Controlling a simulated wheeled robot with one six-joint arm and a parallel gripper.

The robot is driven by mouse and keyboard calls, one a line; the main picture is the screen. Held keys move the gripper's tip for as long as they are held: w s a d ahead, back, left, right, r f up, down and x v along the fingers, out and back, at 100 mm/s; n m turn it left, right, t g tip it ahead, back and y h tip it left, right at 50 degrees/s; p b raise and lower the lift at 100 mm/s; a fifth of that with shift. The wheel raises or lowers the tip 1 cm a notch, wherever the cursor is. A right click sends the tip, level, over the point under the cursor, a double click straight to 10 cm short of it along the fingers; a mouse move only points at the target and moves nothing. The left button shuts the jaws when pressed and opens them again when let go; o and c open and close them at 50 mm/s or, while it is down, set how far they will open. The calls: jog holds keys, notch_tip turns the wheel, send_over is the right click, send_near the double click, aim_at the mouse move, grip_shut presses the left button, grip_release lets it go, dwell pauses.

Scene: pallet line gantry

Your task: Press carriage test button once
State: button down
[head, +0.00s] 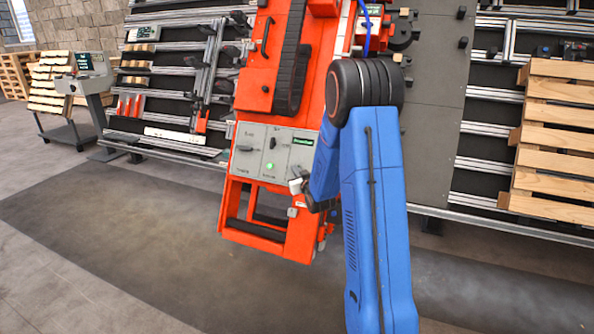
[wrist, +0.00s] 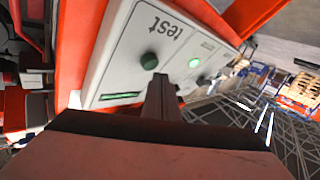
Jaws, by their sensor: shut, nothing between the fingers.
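The grey control panel (head: 250,160) is on the front of the red carriage. In the wrist view the panel (wrist: 118,60) fills the upper left, with the printed word "test" on it. A dark green round button (wrist: 149,60) sits beside that word. My gripper (wrist: 160,80) is shut and empty, its tips just below the button in the picture. A gap to the button seems to show, but I cannot tell its depth. In the head view my gripper (head: 298,186) is at the panel's lower right edge, partly hidden by my blue arm, and I cannot make out the test button there.
A lit green lamp (wrist: 194,63) is right of the button, and a green display (wrist: 120,96) is at the panel's edge. The red carriage (head: 262,80) has a tubular frame below the panel. Wooden pallets (head: 556,140) stand at right. Grey floor in front is clear.

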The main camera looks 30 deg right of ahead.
jog(key=shift+a, duration=0.15)
jog(key=shift+s+a+r, duration=0.6)
jog(key=shift+s+a, duration=0.1)
jog(key=shift+a, duration=0.15)
jog(key=shift+s+a+r, duration=0.6)
jog(key=shift+s+a, duration=0.1)
jog(key=shift+a, duration=0.15)
jog(key=s+a+r+g+y, duration=0.1)
jog(key=s+a+r+g, duration=0.25)
jog(key=s+a, duration=0.4)
jog(key=s+a+r+g, duration=0.2)
jog(key=s+a+r, duration=0.25)
jog(key=s, duration=0.55)
jog(key=s+a+f+g+y, duration=0.1)
jog(key=s+a+g, duration=0.2)
jog(key=s, duration=1.3)
jog(key=s+a+f+g+y, duration=0.1)
jog(key=s+a+g, duration=0.2)
jog(key=s, duration=1.3)
jog(key=a, duration=0.3)
jog(key=shift+s+f, duration=0.15)
jog(key=shift+s, duration=0.2)
jog(key=shift+a+g, duration=0.1)
jog(key=shift+g, duration=0.15)
